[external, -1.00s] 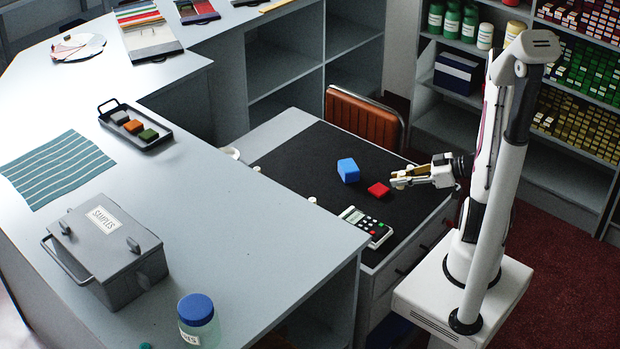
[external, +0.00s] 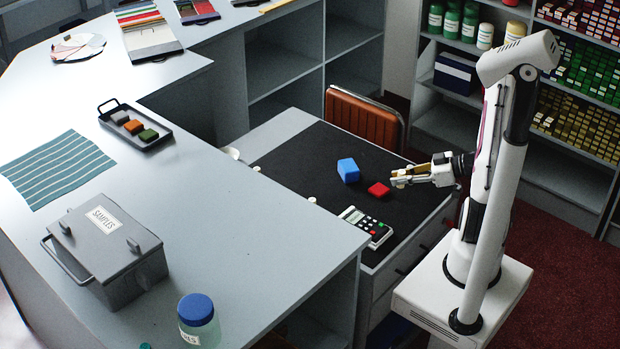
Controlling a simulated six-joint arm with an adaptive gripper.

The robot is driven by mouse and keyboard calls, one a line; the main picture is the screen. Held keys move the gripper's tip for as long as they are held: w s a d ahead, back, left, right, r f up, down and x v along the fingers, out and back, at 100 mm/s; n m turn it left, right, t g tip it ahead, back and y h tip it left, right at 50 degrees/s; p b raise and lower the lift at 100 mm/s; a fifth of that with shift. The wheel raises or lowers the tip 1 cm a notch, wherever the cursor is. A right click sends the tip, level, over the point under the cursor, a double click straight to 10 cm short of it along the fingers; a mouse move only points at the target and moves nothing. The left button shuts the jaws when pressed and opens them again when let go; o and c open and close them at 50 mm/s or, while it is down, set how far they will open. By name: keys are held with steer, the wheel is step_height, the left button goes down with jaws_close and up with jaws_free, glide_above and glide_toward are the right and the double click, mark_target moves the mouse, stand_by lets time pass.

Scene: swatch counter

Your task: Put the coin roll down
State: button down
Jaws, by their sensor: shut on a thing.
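My gripper (external: 398,181) is at the right side of the dark desk mat, just right of the red block (external: 378,189). The gripper appears level and low over the mat; I cannot tell whether the coin roll touches the surface.
On the black mat (external: 290,161) are a blue block (external: 348,170) and a calculator (external: 367,226). An orange chair (external: 362,127) stands behind. The raised grey counter (external: 220,250) runs along the left. The back-left part of the mat looks clear.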

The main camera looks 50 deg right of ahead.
mark_target(402, 171)
step_height(402, 171, up, 22)
steer(key=w+a+r+n+g+y, duration=0.1)
steer(key=w+a+r+n+y, duration=0.1)
steer(key=w+a, duration=1.2)
steer(key=w+a+n+g+y, duration=0.1)
steer(key=w+a, duration=0.2)
steer(key=a, duration=1.1)
steer(key=w+a+n+g+y, duration=0.1)
steer(key=w+a, duration=0.3)
steer(key=a, duration=0.9)
steer(key=s+a+f+n+g+y, duration=0.1)
steer(key=s+a, duration=0.4)
steer(key=a, duration=0.4)
steer(key=s+a+n+g, duration=0.1)
steer(key=s+a, duration=0.3)
steer(key=a, duration=0.5)
steer(key=s+a+f+n+g+y, duration=0.1)
steer(key=s+a, duration=0.4)
steer(key=a, duration=0.4)
steer(key=shift+w+d+f, duration=0.1)
steer(key=shift+w+f, duration=0.05)
steer(key=shift+f, duration=1.15)
steer(key=shift+w+d+f, duration=0.1)
steer(key=shift+f, duration=1.15)
